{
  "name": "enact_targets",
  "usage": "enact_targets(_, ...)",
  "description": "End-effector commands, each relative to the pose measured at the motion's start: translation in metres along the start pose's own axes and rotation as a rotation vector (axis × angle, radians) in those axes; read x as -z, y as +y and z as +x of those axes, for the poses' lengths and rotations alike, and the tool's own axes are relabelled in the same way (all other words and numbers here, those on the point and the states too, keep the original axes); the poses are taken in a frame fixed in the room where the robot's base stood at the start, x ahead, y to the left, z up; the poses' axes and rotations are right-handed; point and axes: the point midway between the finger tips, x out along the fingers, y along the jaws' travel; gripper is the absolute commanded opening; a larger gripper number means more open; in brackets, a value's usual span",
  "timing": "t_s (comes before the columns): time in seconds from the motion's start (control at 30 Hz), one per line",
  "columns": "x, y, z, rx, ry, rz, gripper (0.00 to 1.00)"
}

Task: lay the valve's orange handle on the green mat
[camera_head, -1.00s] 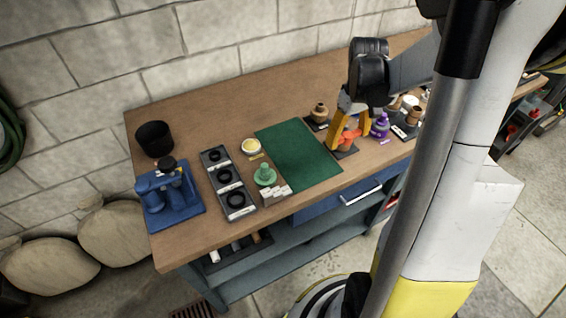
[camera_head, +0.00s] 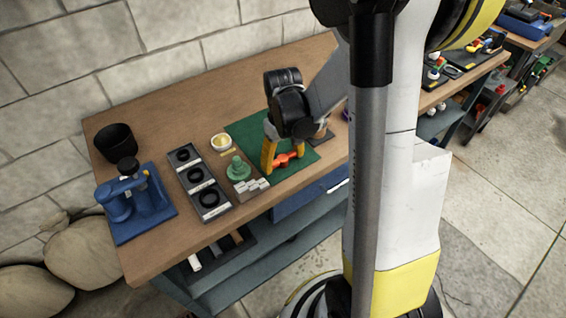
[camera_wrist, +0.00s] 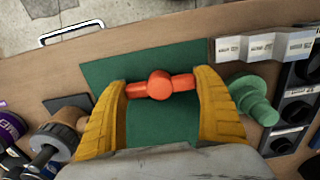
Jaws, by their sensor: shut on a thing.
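The orange handle (camera_wrist: 159,85) is a bar with a round hub in the middle. In the wrist view my gripper (camera_wrist: 160,92) has its yellow fingers shut on the two ends of the bar. The green mat (camera_wrist: 192,60) shows behind and around the handle. In the head view my gripper (camera_head: 283,156) is over the front part of the green mat (camera_head: 244,131), with the orange handle (camera_head: 287,159) between its fingertips. I cannot tell whether the handle touches the mat.
A green stepped part (camera_head: 237,170) and white label cards (camera_head: 250,186) stand left of the mat. Beyond are a tray of black rings (camera_head: 199,177), a blue vise-like fixture (camera_head: 130,205) and a black cup (camera_head: 116,143). A brown-topped part (camera_wrist: 58,138) sits at the wrist view's left.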

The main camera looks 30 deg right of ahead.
Motion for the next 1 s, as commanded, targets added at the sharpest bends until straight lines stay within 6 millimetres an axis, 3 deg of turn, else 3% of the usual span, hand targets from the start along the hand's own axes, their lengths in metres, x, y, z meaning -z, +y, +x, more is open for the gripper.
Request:
enact_targets(0.33, 0.000, 0.000, 0.004, 0.000, 0.000, 0.000, 0.59)
enact_targets(0.37, 0.000, 0.000, 0.003, 0.000, 0.000, 0.000, 0.89)
enact_targets(0.4, 0.000, 0.000, 0.003, 0.000, 0.000, 0.000, 1.00)
enact_targets(0.73, 0.000, 0.000, -0.005, 0.000, 0.000, 0.000, 1.00)
enact_targets(1.0, -0.001, 0.000, -0.062, 0.000, 0.000, 0.000, 1.00)
